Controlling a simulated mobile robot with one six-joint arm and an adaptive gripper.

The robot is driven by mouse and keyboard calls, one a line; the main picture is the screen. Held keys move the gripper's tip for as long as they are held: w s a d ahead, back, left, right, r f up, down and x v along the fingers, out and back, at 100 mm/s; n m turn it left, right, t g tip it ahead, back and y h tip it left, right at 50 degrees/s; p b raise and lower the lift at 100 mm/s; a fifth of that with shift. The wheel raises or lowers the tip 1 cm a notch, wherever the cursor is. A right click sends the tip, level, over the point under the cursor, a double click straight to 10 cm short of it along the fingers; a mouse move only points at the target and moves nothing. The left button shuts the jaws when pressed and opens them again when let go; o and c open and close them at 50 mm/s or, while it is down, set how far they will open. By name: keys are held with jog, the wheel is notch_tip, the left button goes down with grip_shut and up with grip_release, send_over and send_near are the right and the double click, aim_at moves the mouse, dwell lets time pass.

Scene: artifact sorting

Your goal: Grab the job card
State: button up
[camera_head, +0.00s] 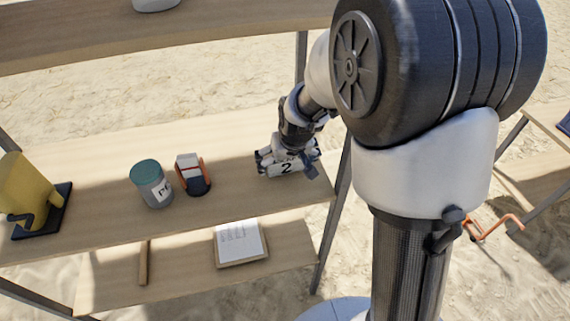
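A board with a white written sheet (240,241) lies flat on the lower shelf, well below my gripper.
On the upper shelf (90,190) stand a teal-lidded jar (152,184), a small orange-and-white item on a dark base (191,173) and a yellow object on a black base (33,192). A wooden stick (144,262) lies on the lower shelf. Metal legs frame the rack.

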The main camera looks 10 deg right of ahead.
jog(key=c, duration=0.9)
